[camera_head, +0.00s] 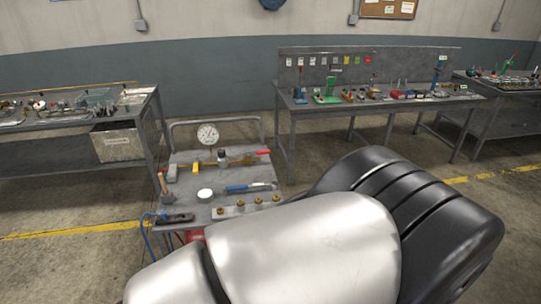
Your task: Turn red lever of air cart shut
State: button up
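The air cart (184,205) stands at the centre left, a grey cart with a raised tube handle and a round white dial gauge (208,134) on its top. A brass pipe line runs across the top below the gauge. A small red lever (263,152) shows at the right end of this line, lying roughly along it. The lever is small here, so its exact angle is hard to tell. My gripper is not in view. My own silver and black arm links fill the lower right and cover the cart's front right.
On the cart lie a hammer (164,184), a blue-handled tool (249,187), a white round item (205,194) and a bar with several brass fittings (241,208). A workbench (290,104) stands behind right, and another table (75,123) at left. Open floor lies left of the cart.

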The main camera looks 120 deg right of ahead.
aim_at(265, 151)
jog(key=z, duration=3.95)
jog(key=i+l, duration=0.3)
jog(key=l, duration=0.15)
jog(key=i+l, duration=0.35)
jog(key=l, duration=0.15)
jog(key=i+l, duration=0.4)
jog(key=i, duration=0.2)
jog(key=i+l+u, duration=0.1)
jog(key=i+l, duration=0.25)
jog(key=i, duration=0.25)
jog(key=i+l, duration=0.4)
jog(key=i, duration=0.2)
jog(key=u, duration=0.05)
